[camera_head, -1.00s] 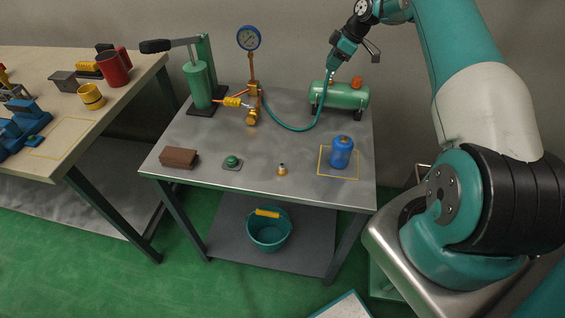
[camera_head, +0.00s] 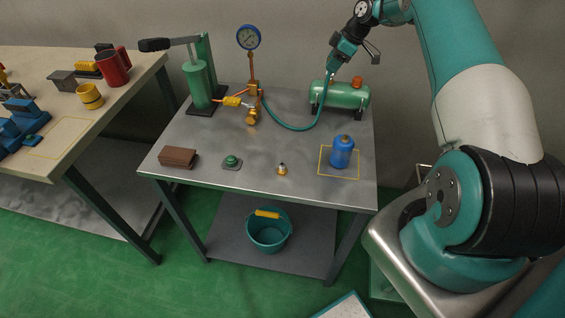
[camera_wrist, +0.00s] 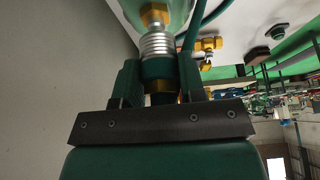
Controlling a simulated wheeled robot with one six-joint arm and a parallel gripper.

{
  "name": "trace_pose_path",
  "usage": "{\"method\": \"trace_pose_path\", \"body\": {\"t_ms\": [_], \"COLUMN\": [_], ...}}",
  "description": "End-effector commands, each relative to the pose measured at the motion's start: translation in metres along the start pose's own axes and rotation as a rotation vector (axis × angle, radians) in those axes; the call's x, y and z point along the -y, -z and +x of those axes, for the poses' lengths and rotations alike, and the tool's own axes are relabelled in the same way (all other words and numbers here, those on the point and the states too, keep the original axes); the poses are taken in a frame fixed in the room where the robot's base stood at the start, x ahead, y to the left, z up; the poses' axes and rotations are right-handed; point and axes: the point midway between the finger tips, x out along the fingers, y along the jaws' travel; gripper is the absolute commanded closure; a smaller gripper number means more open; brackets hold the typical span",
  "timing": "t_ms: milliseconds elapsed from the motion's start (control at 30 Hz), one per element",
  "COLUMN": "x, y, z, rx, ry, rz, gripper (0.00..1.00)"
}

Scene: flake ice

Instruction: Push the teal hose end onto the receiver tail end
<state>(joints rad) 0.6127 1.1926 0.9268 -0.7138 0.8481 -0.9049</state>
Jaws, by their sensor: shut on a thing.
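The teal hose (camera_head: 300,128) runs from the brass manifold, sags over the table and rises to my gripper (camera_head: 331,73). My gripper is shut on the hose end, a teal collar (camera_wrist: 158,69) between the fingers in the wrist view. The receiver is a green tank (camera_head: 345,96) at the back right of the table. Its silver ribbed tail end (camera_wrist: 157,45) sits on a brass fitting (camera_wrist: 155,15). The hose end is in line with the tail and meets its ribs. I cannot tell how far it is on.
A gauge (camera_head: 248,38) and brass manifold (camera_head: 253,95) stand left of the tank, beside a green hand pump (camera_head: 199,84). A blue canister (camera_head: 341,150), brass fitting (camera_head: 282,169), green button (camera_head: 232,161) and brown block (camera_head: 179,157) are nearer the front. Clear table lies between.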

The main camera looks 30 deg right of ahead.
Motion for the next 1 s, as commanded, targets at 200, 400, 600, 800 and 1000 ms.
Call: {"method": "trace_pose_path", "body": {"t_ms": [200, 400, 600, 800, 1000], "x": [0.0, 0.0, 0.0, 0.0, 0.0], "y": [-0.002, -0.004, -0.006, -0.007, -0.009], "z": [0.005, 0.008, 0.012, 0.015, 0.019], "rx": [0.0, 0.0, 0.0, 0.0, 0.0], "ry": [0.0, 0.0, -0.001, 0.0, 0.0], "rz": [0.0, 0.0, 0.0, 0.0, 0.0], "gripper": [0.97, 0.97, 0.97, 0.97, 0.97]}}
